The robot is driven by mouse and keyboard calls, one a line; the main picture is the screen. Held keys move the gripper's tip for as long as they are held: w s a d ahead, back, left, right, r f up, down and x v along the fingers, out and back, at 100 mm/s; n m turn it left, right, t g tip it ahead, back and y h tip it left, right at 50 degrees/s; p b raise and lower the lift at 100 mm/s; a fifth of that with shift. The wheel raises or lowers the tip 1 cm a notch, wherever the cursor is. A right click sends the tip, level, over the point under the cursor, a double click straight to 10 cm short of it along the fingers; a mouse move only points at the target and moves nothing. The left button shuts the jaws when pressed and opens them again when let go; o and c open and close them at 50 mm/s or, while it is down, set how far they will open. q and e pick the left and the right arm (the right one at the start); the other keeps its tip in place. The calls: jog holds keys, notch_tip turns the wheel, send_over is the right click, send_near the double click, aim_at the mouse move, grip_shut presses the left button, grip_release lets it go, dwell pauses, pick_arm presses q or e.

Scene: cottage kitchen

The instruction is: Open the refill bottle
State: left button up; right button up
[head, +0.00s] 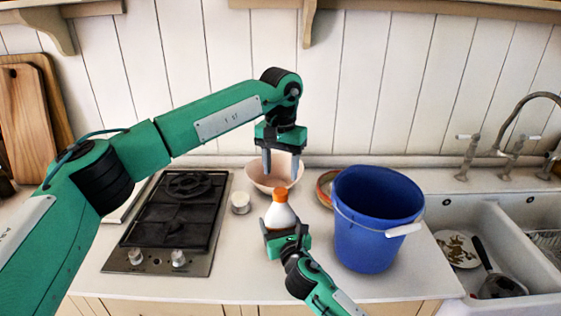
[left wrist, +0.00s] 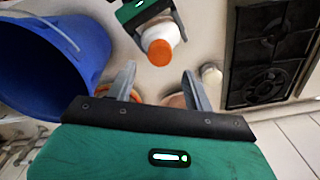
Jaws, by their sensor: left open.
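The refill bottle (head: 281,215) is white with an orange cap (head: 281,194) and stands upright on the counter in the head view. Its cap also shows in the left wrist view (left wrist: 160,52). My right gripper (head: 283,229) is low at the near side of the bottle, its fingers on both sides of the white body, closed on it. My left gripper (head: 281,172) points down above the bottle, in front of the pink bowl in the head view. It is open and empty, its fingers apart in the left wrist view (left wrist: 156,82). The bottle's lower part is hidden by my right gripper.
A blue bucket (head: 370,230) stands close right of the bottle. A pink bowl (head: 258,178) and a reddish-rimmed bowl (head: 323,188) are behind. A small white jar (head: 240,204) and a black gas hob (head: 175,215) are left. A sink (head: 480,220) is at right.

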aim_at(280, 190)
pick_arm(q)
notch_tip(280, 190, down, 7)
jog(key=shift+r, duration=0.2)
pick_arm(e)
jog(key=shift+f, duration=0.1)
pick_arm(q)
jog(key=c, duration=1)
